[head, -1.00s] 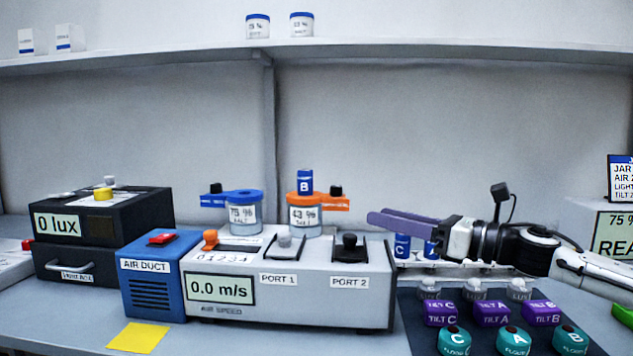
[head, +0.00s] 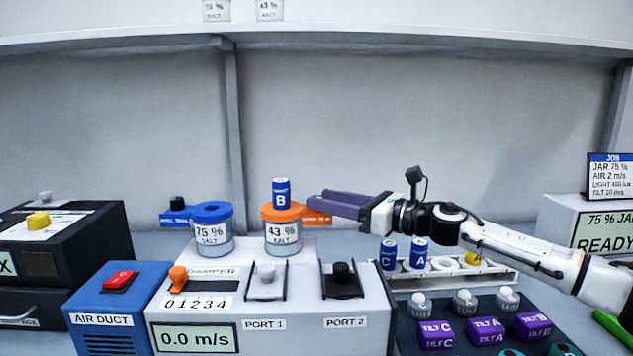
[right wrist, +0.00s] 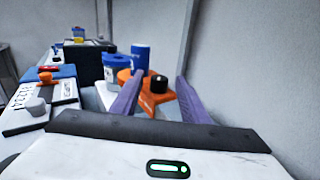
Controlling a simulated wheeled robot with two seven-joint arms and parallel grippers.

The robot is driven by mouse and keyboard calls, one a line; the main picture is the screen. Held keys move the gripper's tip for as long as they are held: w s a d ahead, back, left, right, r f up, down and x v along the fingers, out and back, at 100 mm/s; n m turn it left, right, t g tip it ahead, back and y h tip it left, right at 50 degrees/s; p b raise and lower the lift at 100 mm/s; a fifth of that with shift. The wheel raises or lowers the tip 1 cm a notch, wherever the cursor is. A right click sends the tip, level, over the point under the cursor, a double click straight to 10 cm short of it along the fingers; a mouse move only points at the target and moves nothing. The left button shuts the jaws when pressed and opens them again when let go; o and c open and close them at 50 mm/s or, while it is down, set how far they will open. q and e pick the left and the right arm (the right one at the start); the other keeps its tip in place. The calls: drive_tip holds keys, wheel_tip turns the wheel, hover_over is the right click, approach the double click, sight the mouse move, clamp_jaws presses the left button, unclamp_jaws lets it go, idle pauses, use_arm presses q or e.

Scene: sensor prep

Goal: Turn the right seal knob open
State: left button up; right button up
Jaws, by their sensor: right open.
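The right seal is an orange collar (head: 281,211) on the 43 % salt jar (head: 283,237), with a blue B can (head: 282,193) standing in it. Its orange side arm (head: 316,219) reaches right. The black seal knob (right wrist: 158,82) shows in the right wrist view, between and just beyond the open fingers. In the head view the purple fingers hide this knob. My right gripper (head: 314,200) is open and empty, pointing left at the seal arm. I cannot tell whether a finger touches the knob. My left gripper is out of view.
The 75 % jar (head: 213,238) with its blue seal and black knob (head: 178,202) stands to the left. The grey air speed box (head: 270,330) lies in front. A can rack (head: 450,268) and purple tilt blocks (head: 486,331) are below my right arm.

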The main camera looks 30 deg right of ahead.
drive_tip(key=shift+p+x, duration=0.35)
drive_tip(key=shift+x, duration=1.2)
drive_tip(key=shift+c, duration=0.2)
